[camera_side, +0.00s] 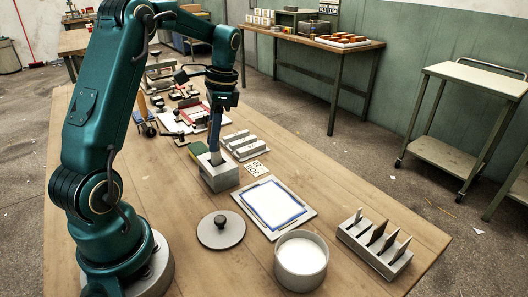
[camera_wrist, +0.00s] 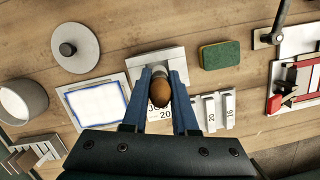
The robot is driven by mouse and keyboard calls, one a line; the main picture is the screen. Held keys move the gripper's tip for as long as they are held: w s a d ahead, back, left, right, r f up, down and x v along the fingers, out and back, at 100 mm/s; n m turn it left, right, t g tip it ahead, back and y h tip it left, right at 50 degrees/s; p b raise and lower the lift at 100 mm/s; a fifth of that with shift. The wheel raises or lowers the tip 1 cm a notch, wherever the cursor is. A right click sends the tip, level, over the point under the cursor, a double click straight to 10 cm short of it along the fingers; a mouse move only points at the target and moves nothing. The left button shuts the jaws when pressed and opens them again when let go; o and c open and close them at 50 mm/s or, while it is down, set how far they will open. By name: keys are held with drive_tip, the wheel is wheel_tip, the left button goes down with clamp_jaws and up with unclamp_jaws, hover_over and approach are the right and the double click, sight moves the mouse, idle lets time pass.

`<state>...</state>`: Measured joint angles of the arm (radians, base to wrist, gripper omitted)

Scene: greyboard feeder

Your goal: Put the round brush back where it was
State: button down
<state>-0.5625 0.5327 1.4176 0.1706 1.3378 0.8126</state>
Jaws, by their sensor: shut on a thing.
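My gripper (camera_side: 215,152) points down over a grey block (camera_side: 221,179) with an opening in its top. In the wrist view my two blue fingers (camera_wrist: 160,74) are shut on the round brush (camera_wrist: 159,93), whose rounded brown handle end faces the camera. A pale collar shows just beyond the handle. The grey block (camera_wrist: 172,56) lies directly beyond the brush. In the side view the fingers hide most of the brush. The brush's lower end is at or in the block's opening; I cannot tell how deep, or whether it touches.
Near the block are a green sponge (camera_wrist: 220,55), pale numbered blocks (camera_side: 240,142), a printed card (camera_side: 255,170), a blue-edged frame (camera_side: 291,227), a round lid (camera_side: 221,231) and a pot (camera_side: 301,262). A slotted rack (camera_side: 356,246) stands front right. Bare wood lies right of the frame.

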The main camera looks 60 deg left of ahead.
sight(217, 165)
drive_tip(key=shift+w+x, duration=0.15)
drive_tip(key=shift+x, duration=0.7)
drive_tip(key=shift+w+x, duration=0.15)
drive_tip(key=shift+x, duration=0.65)
drive_tip(key=shift+d+f, duration=0.1)
drive_tip(key=shift+f, duration=0.15)
drive_tip(key=c, duration=0.7)
unclamp_jaws()
drive_tip(key=shift+r, duration=0.1)
drive_tip(key=w+d+r+t, duration=0.1)
drive_tip(key=d+r, duration=0.2)
drive_tip(key=r, duration=0.4)
drive_tip(key=w+d+r+t, duration=0.1)
drive_tip(key=d+r, duration=0.2)
drive_tip(key=r, duration=0.5)
drive_tip(key=s+d+f+n+t, duration=0.1)
drive_tip(key=s+d+t, duration=0.1)
drive_tip(key=s+d, duration=0.1)
drive_tip(key=s+d+f+n+t, duration=0.1)
drive_tip(key=s+d+f+t, duration=0.1)
drive_tip(key=s+d, duration=0.2)
drive_tip(key=s+d+f+n+t, duration=0.1)
drive_tip(key=s+d+f, duration=0.1)
drive_tip(key=s+d, duration=0.2)
drive_tip(key=shift+d+t+h, duration=0.4)
drive_tip(key=shift+d, duration=0.7)
